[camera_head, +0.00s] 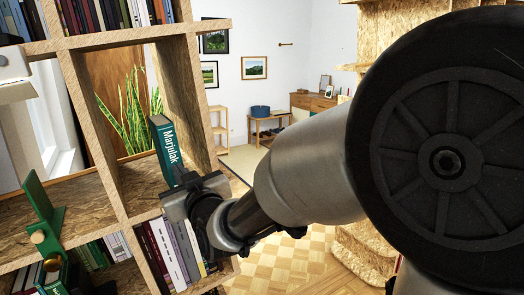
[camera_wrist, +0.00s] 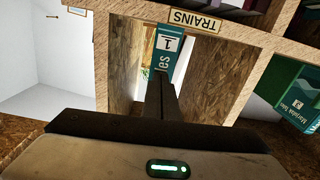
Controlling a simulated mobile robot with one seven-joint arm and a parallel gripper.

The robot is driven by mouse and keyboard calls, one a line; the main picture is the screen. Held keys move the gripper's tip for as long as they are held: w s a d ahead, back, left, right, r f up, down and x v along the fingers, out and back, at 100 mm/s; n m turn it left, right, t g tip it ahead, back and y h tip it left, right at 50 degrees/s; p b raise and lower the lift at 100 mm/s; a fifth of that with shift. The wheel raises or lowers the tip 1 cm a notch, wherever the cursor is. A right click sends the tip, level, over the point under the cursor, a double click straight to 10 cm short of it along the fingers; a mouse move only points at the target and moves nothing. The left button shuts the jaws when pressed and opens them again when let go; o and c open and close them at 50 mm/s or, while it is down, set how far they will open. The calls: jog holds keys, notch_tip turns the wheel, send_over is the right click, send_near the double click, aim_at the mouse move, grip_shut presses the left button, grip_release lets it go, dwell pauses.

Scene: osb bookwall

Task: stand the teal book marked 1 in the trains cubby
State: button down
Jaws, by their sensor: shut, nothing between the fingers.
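The teal book (camera_head: 163,146) stands upright in an open cubby of the wooden shelf, close to its right wall. In the wrist view the teal book (camera_wrist: 168,50) shows a white label with a 1 on its spine, beside the TRAINS plate (camera_wrist: 195,20) on the shelf edge. My gripper (camera_head: 184,178) is in front of the book's lower spine and hides that part. In the wrist view my gripper (camera_wrist: 160,84) has its fingers together and empty, pointing at the spine. I cannot tell whether they touch it.
A plant (camera_head: 130,115) shows behind the cubby. A green object with brass knobs (camera_head: 40,210) stands in the cubby to the left. Books (camera_head: 168,250) fill the cubby below. Another teal book (camera_wrist: 298,105) shows at the right of the wrist view. Open floor (camera_head: 290,255) lies right of the shelf.

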jog(key=shift+b+x, duration=0.65)
jog(key=shift+x, duration=1.8)
jog(key=shift+d+f, duration=0.1)
jog(key=shift+s+d+b, duration=0.15)
jog(key=shift+s+b, duration=0.15)
jog(key=b+v, duration=0.3)
jog(key=v, duration=0.5)
jog(key=shift+s, duration=0.35)
jog(key=shift+d, duration=0.1)
